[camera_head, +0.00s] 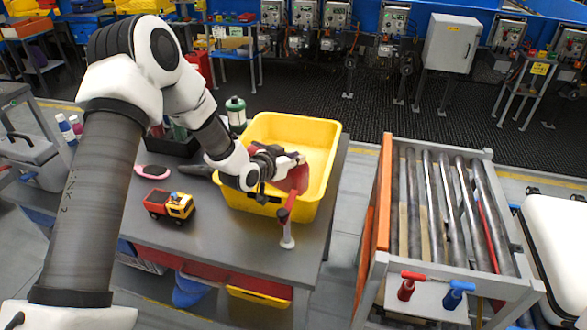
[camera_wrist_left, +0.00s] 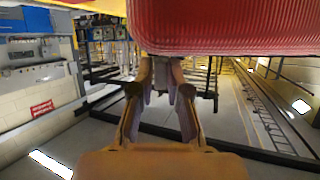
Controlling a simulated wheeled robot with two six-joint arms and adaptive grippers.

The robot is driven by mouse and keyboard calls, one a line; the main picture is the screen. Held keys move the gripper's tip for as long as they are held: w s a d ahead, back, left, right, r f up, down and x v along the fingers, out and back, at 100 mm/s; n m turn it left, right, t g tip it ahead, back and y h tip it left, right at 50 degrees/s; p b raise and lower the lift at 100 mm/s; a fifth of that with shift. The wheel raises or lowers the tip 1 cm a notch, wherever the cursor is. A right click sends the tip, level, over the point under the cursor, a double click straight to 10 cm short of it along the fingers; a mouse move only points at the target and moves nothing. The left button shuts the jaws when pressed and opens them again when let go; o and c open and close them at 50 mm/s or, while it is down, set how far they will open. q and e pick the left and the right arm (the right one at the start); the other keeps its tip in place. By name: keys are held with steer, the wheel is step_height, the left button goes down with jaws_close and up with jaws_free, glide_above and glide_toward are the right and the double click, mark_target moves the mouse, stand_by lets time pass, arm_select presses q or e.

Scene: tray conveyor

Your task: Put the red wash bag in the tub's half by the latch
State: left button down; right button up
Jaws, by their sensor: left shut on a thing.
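The yellow tub (camera_head: 328,140) stands on the grey table. My left gripper (camera_head: 293,163) is over the near part of the tub and shut on the red wash bag (camera_head: 299,179). The bag is partly hidden behind the gripper; I cannot tell whether it touches the tub floor. In the left wrist view the ribbed red bag (camera_wrist_left: 235,28) fills the top, beyond the fingers (camera_wrist_left: 160,88). The latch (camera_head: 287,228), with a red handle and pale base, stands at the tub's near side, close to the bag. My right gripper is not in view.
A toy truck (camera_head: 169,205) and a pink-and-black brush-like item (camera_head: 152,172) lie left of the tub. A green canister (camera_head: 236,113) stands behind my left forearm. A roller conveyor (camera_head: 440,200) is on the right, across a floor gap. The table front near the truck is clear.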

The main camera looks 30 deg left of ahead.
mark_target(290, 172)
arm_select(q)
step_height(290, 172, down, 4)
steer(key=shift+w+f+p, duration=0.1)
steer(key=shift+p, duration=0.25)
steer(key=c, duration=1.1)
jaws_free()
steer(key=shift+c, duration=0.2)
steer(key=shift+s, duration=0.35)
steer(key=b+v, duration=0.1)
steer(key=v, duration=1)
steer(key=shift+s+r+b, duration=0.2)
steer(key=shift+b, duration=0.2)
